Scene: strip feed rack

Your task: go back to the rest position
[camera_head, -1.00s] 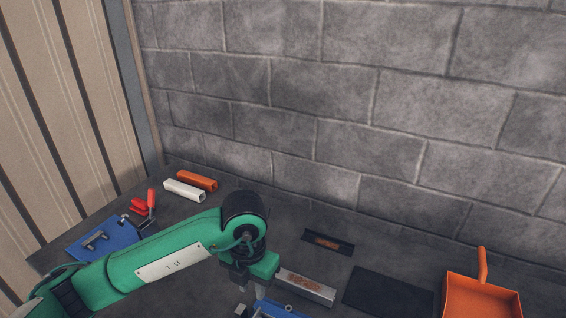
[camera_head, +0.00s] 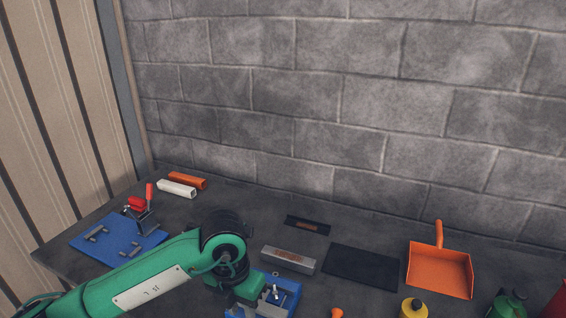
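My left arm, green with a dark wrist joint, comes in from the lower left. My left gripper (camera_head: 262,303) points down over a blue tray (camera_head: 291,287) at the bottom centre. Its fingers are small and partly hidden by the wrist, so I cannot tell whether they are open or hold anything. My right arm and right gripper are not in view.
A grey metal block (camera_head: 288,261) lies behind the blue tray. A black mat (camera_head: 360,267) and an orange dustpan (camera_head: 440,272) lie to the right. A blue plate (camera_head: 118,240) with a red-handled clamp (camera_head: 148,212) is at left. White (camera_head: 177,189) and orange bars (camera_head: 187,180) lie behind.

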